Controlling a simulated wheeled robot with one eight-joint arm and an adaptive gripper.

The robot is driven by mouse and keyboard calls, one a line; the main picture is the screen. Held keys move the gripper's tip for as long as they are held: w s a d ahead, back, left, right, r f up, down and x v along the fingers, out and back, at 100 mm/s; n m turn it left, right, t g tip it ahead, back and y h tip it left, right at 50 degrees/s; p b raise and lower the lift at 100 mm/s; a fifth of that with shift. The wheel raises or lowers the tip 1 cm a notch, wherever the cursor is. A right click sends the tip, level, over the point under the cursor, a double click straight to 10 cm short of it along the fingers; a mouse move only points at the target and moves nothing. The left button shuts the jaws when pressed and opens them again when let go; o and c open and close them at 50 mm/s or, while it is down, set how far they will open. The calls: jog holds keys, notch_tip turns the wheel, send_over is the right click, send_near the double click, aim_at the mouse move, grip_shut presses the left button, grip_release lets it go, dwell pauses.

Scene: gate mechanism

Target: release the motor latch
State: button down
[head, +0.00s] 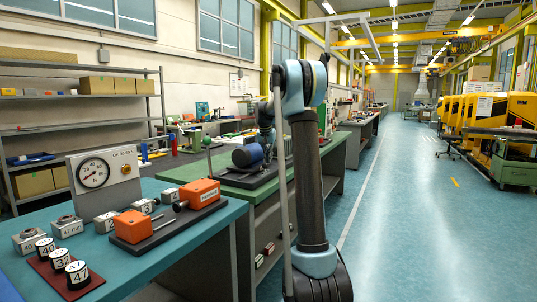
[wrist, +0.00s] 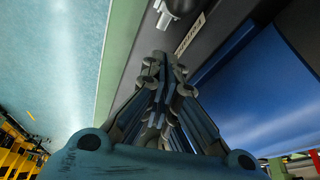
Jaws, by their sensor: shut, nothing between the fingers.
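The blue motor (head: 247,156) lies on a dark base on the green bench in the head view. In the wrist view a large blue body (wrist: 262,85), which looks like the motor, fills the right side. A grey plate (wrist: 215,22) beside it carries a pale label (wrist: 190,34), its letters not clear. A dark rounded knob with a metal part (wrist: 172,10) sits at the top edge, cut off; I cannot tell if it is the latch. My gripper (wrist: 163,62) is shut and empty, pointing toward the plate below the knob. In the head view my arm partly hides the motor's right side.
A nearer blue-green bench (head: 205,232) holds orange blocks on a dark plate (head: 165,230), a dial gauge (head: 93,172) and several numbered weights. A lever with a green ball (head: 207,143) stands left of the motor. The floor aisle (head: 410,220) on the right is clear.

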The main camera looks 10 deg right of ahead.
aim_at(264, 169)
jog(key=shift+s+a, duration=0.3)
jog(key=shift+s, duration=0.4)
jog(key=shift+s+a+f, duration=0.15)
jog(key=shift+s+a, duration=0.2)
jog(key=shift+s, duration=0.45)
jog(key=shift+s+a, duration=0.6)
jog(key=shift+s, duration=0.25)
jog(key=shift+s+a, duration=0.6)
jog(key=shift+s, duration=0.2)
